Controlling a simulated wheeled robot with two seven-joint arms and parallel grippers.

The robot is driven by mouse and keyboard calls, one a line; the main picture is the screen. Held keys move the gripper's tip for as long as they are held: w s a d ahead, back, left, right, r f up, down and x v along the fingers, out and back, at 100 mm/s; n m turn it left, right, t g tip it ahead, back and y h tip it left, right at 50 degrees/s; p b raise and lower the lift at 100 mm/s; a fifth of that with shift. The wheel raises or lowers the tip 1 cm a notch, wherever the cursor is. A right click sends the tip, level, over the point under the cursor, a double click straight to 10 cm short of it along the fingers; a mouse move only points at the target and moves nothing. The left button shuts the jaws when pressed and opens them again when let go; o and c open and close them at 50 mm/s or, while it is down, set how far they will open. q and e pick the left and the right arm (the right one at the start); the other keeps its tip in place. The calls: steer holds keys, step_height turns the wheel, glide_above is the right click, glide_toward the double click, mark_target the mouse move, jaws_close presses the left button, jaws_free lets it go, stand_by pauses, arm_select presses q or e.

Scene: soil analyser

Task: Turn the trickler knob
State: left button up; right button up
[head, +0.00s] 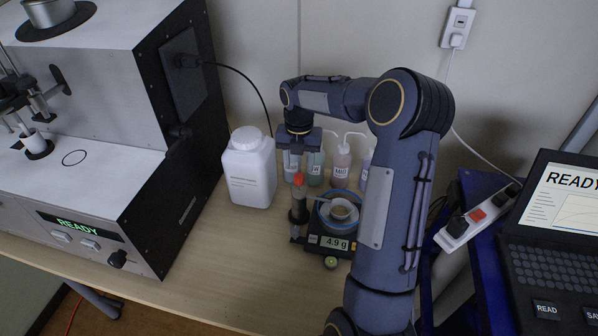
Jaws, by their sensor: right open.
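The trickler (297,215) is a small dark upright stand with a clear tube, standing at the left side of the balance. An orange-red cap (298,179) tops it; I cannot tell whether this is the turning knob. My right gripper (299,172) points down over the trickler, jaws open, with its fingertips near the cap. I cannot tell whether they touch it. The balance (338,243) reads 4.9 g and carries a round cup (340,211) inside a blue-rimmed ring. My right forearm hides part of its right side. My left gripper is not in view.
A white bottle (250,168) stands just left of the trickler. Several wash bottles (342,164) stand behind the gripper. The large analyser (90,165) fills the left, showing READY. A laptop (560,230) and power strip (478,216) are at right. Bare tabletop lies in front.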

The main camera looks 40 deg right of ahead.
mark_target(299, 176)
steer(key=shift+r, duration=1.55)
step_height(299, 176, up, 6)
steer(key=p, duration=0.5)
steer(key=shift+p, duration=0.4)
